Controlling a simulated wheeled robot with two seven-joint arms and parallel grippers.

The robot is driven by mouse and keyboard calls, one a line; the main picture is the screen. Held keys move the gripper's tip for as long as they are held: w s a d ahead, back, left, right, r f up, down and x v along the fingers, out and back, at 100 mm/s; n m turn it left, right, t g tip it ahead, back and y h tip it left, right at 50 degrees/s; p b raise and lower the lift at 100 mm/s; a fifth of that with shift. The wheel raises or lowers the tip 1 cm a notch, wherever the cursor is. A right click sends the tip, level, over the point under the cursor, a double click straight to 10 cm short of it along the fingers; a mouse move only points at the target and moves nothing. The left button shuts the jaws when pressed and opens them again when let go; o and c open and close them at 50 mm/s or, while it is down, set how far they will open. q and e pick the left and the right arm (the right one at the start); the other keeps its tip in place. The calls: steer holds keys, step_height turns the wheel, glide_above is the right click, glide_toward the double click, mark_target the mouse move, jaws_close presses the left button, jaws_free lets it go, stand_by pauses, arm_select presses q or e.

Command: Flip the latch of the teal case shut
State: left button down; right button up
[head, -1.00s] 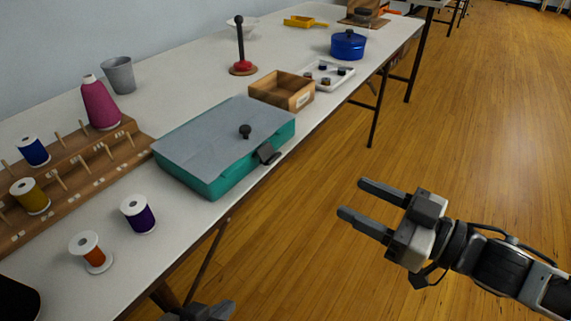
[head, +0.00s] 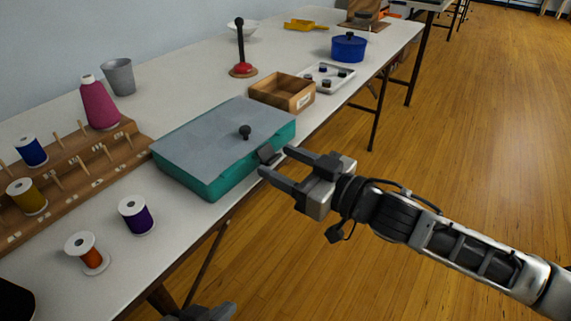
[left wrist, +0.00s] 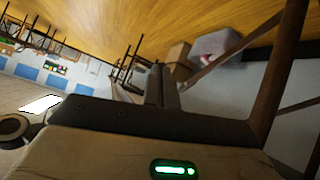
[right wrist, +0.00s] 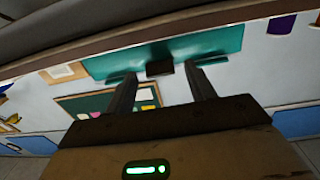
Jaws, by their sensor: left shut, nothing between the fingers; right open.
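The teal case (head: 222,180) lies on the white table with its grey lid (head: 205,135) down; a dark round knob (head: 245,131) stands on the lid.
A wooden box (head: 283,91) stands just past the case. A thread rack (head: 75,172) and loose purple (head: 136,215) and orange (head: 87,253) spools are to its left and front. The floor right of the table is clear.

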steer(key=c, duration=1)
steer(key=shift+f+b, duration=0.3)
steer(key=shift+b, duration=0.3)
arm_select(q)
steer(key=d+r+n+t+h+b, duration=0.2)
steer(key=r+b, duration=0.4)
steer(key=b, duration=0.6)
steer(key=shift+w+d+t+h, duration=0.35)
steer(key=shift+d+t+h, duration=0.5)
steer(key=shift+t+h, duration=0.45)
arm_select(e)
steer(key=shift+w+a+f+t+y, duration=0.2)
steer(key=shift+a+f+t+y, duration=0.1)
steer(key=shift+t+y, duration=0.55)
steer(key=shift+w+a+f+t+y, duration=0.15)
steer(key=shift+f+t+y, duration=0.2)
steer(key=shift+t+y, duration=0.45)
steer(key=shift+w+a+f+t+y, duration=0.25)
steer(key=shift+t+y, duration=0.3)
steer(key=shift+y, duration=0.6)
arm_select(q)
steer(key=shift+r, duration=0.1)
